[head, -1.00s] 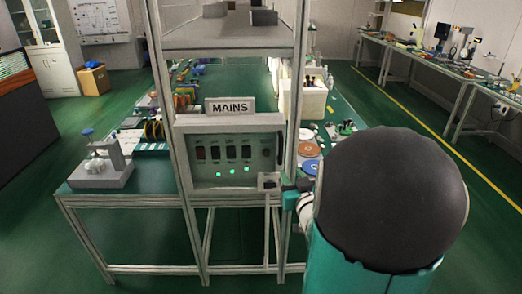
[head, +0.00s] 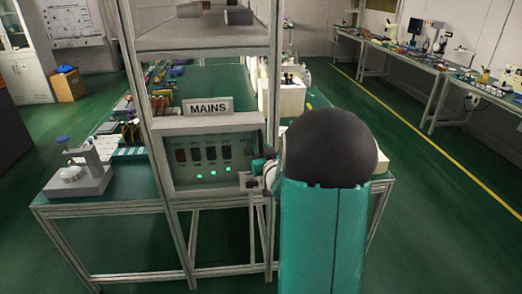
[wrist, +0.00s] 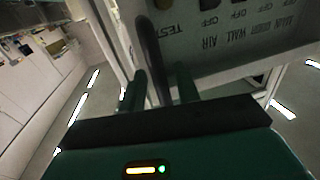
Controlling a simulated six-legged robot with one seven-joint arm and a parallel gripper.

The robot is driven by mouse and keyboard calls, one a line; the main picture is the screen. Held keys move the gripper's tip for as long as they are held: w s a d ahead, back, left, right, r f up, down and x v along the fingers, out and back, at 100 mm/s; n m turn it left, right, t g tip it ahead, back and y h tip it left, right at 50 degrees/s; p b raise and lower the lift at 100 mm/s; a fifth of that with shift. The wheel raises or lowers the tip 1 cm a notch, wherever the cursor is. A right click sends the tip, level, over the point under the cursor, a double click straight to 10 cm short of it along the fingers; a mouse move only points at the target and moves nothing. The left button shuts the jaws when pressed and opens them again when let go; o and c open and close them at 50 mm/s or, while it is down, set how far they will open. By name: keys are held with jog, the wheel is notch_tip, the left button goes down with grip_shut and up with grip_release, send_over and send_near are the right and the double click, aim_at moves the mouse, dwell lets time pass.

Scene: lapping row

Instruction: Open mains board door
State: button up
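The mains board (head: 215,128) is a grey box under a MAINS sign (head: 208,106), on the bench frame. Its front, with dark switches and several green lights, appears covered by a shut door (head: 215,182). In the wrist view the panel (wrist: 235,50) shows with its lettering upside down. A dark bar handle (wrist: 150,50) runs down between the fingers of my gripper (wrist: 160,88). The fingers stand apart, with a visible gap on the right side of the handle. In the head view my gripper (head: 256,172) is at the board's right edge, partly hidden by my arm.
A grey instrument with a blue knob (head: 78,178) stands at the bench's left end. Upright metal posts (head: 272,80) flank the board and carry a shelf (head: 205,38). The green floor at right (head: 440,220) is clear.

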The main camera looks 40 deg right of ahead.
jog(key=shift+w, duration=0.1)
grip_shut()
jog(key=shift+a, duration=0.1)
dwell(0.3)
